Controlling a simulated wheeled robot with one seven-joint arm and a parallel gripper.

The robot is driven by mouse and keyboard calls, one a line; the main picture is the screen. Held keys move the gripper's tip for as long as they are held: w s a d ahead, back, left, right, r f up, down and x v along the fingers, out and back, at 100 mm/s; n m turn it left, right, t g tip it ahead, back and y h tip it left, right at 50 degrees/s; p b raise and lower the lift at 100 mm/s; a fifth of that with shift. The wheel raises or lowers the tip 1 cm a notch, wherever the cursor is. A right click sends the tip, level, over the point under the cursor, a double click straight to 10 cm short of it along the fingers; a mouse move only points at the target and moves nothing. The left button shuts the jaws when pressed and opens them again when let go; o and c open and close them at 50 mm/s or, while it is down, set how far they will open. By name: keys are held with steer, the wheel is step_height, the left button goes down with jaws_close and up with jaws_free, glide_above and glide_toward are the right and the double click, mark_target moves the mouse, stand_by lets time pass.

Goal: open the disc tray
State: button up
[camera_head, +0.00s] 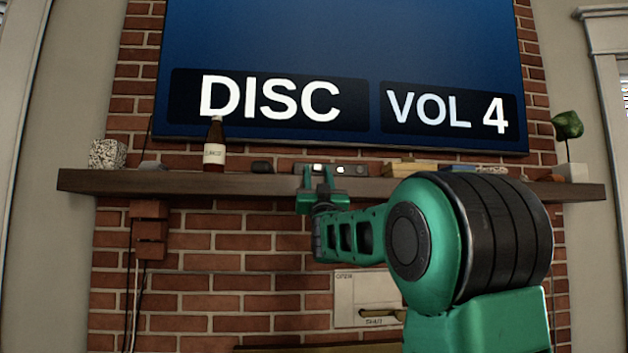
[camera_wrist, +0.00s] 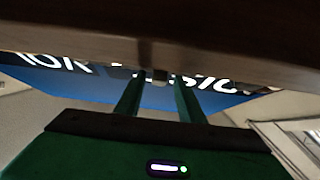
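A slim grey-and-black device (camera_head: 345,169), which looks like the disc player, sits on the wooden mantel behind my gripper. Its left part is partly hidden by my fingers, and I cannot make out whether a tray is out. My gripper (camera_head: 318,178) is at the front of the mantel, its two green fingers pointing up and apart. In the wrist view my gripper (camera_wrist: 158,98) also shows its fingers spread with a gap between them. A small grey thing (camera_wrist: 160,75) shows beyond that gap; I cannot tell what it is. Nothing is held.
The wooden mantel (camera_head: 230,184) crosses the brick wall; its dark wood (camera_wrist: 60,45) fills the wrist view's top. A brown bottle (camera_head: 214,147), speckled cube (camera_head: 107,154), stacked books (camera_head: 410,168) and potted plant (camera_head: 569,150) stand on it. The screen (camera_head: 340,40) above reads "DISC" and "VOL 4".

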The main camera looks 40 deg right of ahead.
jaws_close()
steer(key=s+a, duration=0.4)
steer(key=s, duration=0.2)
steer(key=shift+s+a, duration=0.15)
steer(key=shift+s, duration=0.25)
steer(key=shift+o, duration=0.6)
jaws_free()
steer(key=v, duration=1.1)
steer(key=shift+w+f, duration=0.1)
steer(key=shift+w, duration=0.05)
